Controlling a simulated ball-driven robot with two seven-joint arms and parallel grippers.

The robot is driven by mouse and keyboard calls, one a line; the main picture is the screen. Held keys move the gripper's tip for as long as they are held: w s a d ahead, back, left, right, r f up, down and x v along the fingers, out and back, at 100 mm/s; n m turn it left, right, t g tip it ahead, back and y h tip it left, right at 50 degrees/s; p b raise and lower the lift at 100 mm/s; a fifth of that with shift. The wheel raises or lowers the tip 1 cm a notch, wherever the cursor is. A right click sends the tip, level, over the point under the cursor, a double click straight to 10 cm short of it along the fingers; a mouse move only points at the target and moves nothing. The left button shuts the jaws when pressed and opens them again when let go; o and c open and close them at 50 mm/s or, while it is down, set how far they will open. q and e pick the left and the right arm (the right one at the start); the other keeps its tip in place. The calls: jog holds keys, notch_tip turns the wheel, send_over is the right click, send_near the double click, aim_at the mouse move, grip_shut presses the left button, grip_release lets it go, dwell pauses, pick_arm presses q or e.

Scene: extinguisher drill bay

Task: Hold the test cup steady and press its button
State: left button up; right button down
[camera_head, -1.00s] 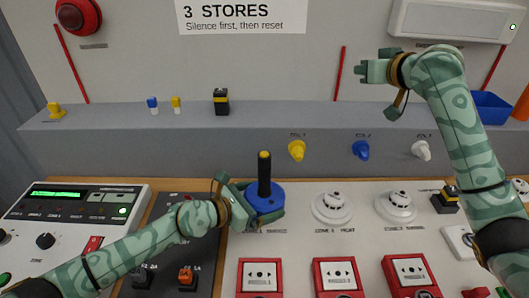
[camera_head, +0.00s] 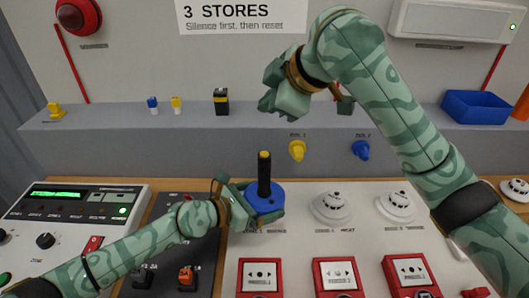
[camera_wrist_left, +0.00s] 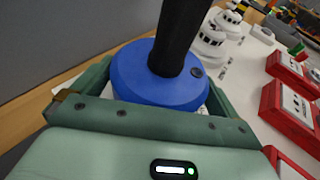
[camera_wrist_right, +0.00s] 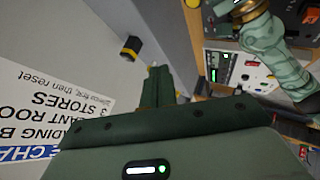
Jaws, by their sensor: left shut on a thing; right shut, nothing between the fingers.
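The test cup is a blue round cup (camera_head: 266,203) with an upright black handle and a yellow-topped end (camera_head: 264,157). It sits over the first detector position on the white panel. My left gripper (camera_head: 250,201) is shut on the blue cup from its left side. In the left wrist view the cup (camera_wrist_left: 150,85) stands between the two fingers, with the black handle rising from it. My right gripper (camera_head: 278,103) is shut and empty, up and slightly right of the cup's handle, apart from it. It also shows in the right wrist view (camera_wrist_right: 165,82).
White detectors (camera_head: 331,207) stand right of the cup, with red call points (camera_head: 335,277) in front. A control panel (camera_head: 70,215) is at the left. The grey ledge behind holds a yellow-and-black block (camera_head: 221,102) and a blue bin (camera_head: 477,107). Yellow (camera_head: 297,151) and blue knobs (camera_head: 361,150) hang on its front.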

aim_at(269, 158)
jog(key=shift+f, duration=0.15)
jog(key=shift+f, duration=4.3)
jog(key=shift+f, duration=0.35)
jog(key=shift+f, duration=0.5)
jog(key=shift+r, duration=0.9)
jog(key=shift+r, duration=2.5)
